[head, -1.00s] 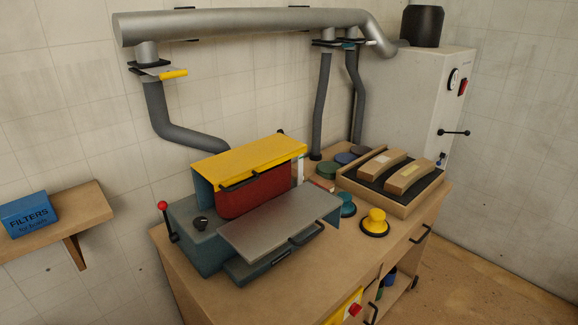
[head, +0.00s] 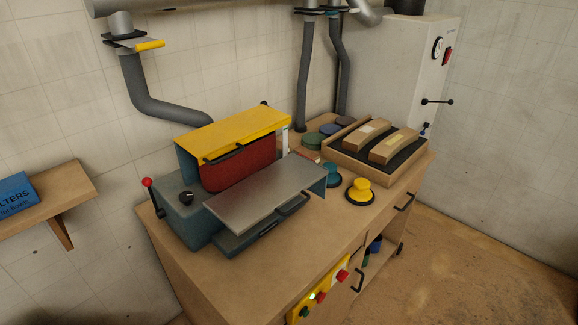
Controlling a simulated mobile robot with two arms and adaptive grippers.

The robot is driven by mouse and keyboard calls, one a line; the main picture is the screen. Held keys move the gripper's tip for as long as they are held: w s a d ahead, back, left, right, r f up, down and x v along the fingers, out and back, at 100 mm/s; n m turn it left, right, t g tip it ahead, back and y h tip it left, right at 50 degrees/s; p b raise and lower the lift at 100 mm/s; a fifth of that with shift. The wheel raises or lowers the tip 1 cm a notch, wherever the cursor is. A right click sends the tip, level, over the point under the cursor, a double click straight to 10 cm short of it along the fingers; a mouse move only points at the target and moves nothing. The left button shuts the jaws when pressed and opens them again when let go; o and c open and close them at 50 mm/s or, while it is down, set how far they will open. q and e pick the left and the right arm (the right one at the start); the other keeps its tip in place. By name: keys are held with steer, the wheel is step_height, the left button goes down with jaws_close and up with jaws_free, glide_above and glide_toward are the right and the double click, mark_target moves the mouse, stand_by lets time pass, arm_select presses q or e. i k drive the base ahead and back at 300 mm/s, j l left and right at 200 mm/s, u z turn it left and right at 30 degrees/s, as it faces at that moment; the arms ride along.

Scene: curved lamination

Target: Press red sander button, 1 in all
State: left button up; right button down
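The sander (head: 265,195) stands on the wooden cabinet, with a yellow hood, a red belt and a grey table. A yellow control panel (head: 331,271) is on the cabinet's front, at the bottom of the view. It carries a large red button (head: 343,276), a smaller red button (head: 320,298), a lit whitish-green spot (head: 312,296) and a dark green button (head: 304,312). The panel's lower end is close to the picture's bottom edge. Neither of my grippers is in view.
A red-knobbed lever (head: 148,183) stands at the sander's left. A yellow puck-shaped tool (head: 360,190) and a tray (head: 410,170) of curved wooden blocks are on the cabinet top. A wall shelf (head: 75,198) is at left. The floor (head: 470,260) at right is clear.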

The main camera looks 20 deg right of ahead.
mark_target(320, 296)
steer(key=z, duration=1)
